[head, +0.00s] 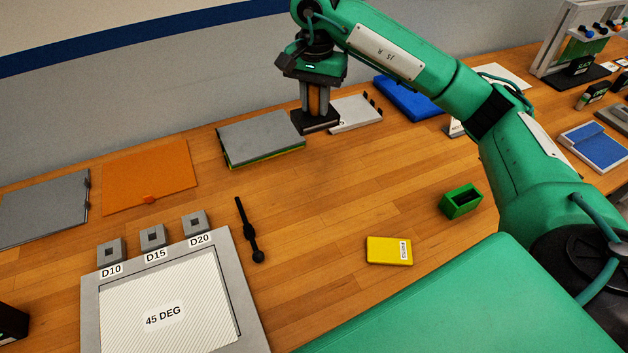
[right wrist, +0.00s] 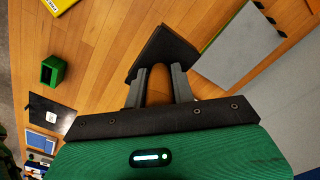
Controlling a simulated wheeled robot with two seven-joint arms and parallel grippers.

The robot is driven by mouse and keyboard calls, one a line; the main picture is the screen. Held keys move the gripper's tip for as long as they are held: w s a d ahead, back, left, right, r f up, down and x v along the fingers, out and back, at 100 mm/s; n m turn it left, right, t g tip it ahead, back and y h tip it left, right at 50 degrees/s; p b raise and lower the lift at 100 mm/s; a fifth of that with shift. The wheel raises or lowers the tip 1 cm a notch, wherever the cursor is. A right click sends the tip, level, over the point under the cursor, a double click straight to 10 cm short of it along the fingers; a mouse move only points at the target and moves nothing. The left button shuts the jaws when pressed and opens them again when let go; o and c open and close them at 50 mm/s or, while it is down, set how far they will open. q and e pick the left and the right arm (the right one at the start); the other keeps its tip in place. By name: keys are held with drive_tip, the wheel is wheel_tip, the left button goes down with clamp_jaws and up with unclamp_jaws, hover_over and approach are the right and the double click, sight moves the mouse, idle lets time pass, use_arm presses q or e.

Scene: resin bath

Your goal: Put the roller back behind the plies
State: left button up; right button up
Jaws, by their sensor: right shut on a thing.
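My right gripper (head: 316,112) is shut on the brown upright handle of a dark flat block (head: 303,125). The block also shows beyond the fingers in the right wrist view (right wrist: 163,48). I cannot tell whether it touches the table. A grey-topped stack with yellow and green edges (head: 262,136), which looks like the plies, lies just left of the block; it also shows in the right wrist view (right wrist: 240,48). A thin black tool with a ball end (head: 250,235) lies on the open table. I cannot tell which thing is the roller. My left gripper is not in view.
A white panel with black pegs (head: 356,113) is close right of the block. A blue pad (head: 408,98) lies beyond. An orange sheet (head: 150,177) lies left. A green box (head: 461,202) and a yellow block (head: 389,251) stand nearer me. The middle of the table is clear.

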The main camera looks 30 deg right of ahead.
wheel_tip(320, 180, down, 3)
drive_tip(key=shift+s+r+p, duration=0.1)
drive_tip(key=shift+p, duration=0.2)
wheel_tip(320, 180, down, 16)
drive_tip(key=p, duration=0.4)
drive_tip(key=shift+r, duration=0.1)
drive_tip(key=shift+f, duration=0.35)
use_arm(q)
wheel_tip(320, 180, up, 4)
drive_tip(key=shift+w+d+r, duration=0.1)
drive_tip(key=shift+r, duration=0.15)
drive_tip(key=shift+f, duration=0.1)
use_arm(e)
drive_tip(key=shift+f+b, duration=0.2)
drive_tip(key=shift+b, duration=0.15)
drive_tip(key=o, duration=1)
drive_tip(key=shift+c, duration=0.2)
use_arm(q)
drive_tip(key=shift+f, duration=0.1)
